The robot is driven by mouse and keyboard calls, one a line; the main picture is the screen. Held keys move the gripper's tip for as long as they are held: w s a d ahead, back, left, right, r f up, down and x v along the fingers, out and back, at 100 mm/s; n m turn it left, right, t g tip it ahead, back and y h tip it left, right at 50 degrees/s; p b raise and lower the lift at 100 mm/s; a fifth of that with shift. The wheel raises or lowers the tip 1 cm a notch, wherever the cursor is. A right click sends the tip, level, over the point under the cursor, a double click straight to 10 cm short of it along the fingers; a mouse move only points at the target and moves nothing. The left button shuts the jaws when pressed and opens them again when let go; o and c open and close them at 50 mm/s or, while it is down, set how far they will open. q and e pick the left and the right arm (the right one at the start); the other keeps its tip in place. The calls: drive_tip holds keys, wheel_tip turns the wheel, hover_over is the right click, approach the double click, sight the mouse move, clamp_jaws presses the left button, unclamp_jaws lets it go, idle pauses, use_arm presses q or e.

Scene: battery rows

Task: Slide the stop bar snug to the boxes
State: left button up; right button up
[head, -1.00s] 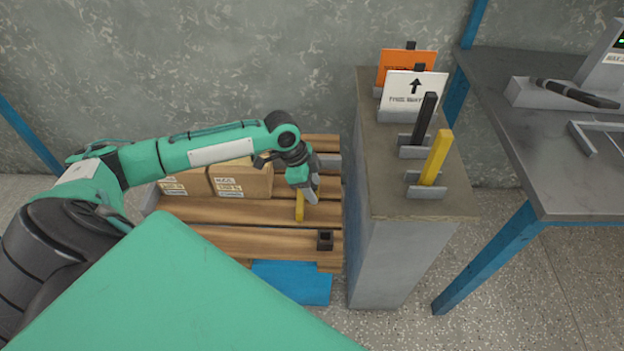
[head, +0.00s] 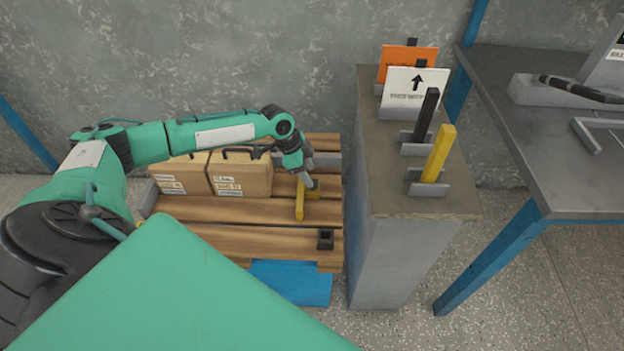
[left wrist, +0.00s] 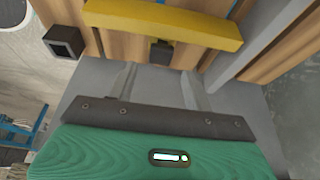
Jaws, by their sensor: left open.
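The yellow stop bar (head: 299,200) lies on the wooden pallet (head: 215,238), to the right of two cardboard boxes, the left one (head: 180,174) and the right one (head: 240,175). Bare slats show between the right box and the bar. My left gripper (head: 308,177) is just above the bar's far part, its fingers pointing down. In the left wrist view the bar (left wrist: 165,22) runs across the top, with a dark block by its middle, and my open, empty fingers (left wrist: 158,85) are apart from it. My right gripper is not in view.
A dark square socket (head: 325,239) stands on the pallet near its front right. A tall grey cabinet (head: 385,260) rises close on the right, carrying signs and a black and a yellow upright piece (head: 438,155). A blue sheet (head: 290,283) lies in front.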

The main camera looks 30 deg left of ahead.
sight(315, 183)
use_arm(q)
drive_tip(key=shift+x, duration=1.7)
drive_tip(key=shift+r, duration=0.1)
clamp_jaws()
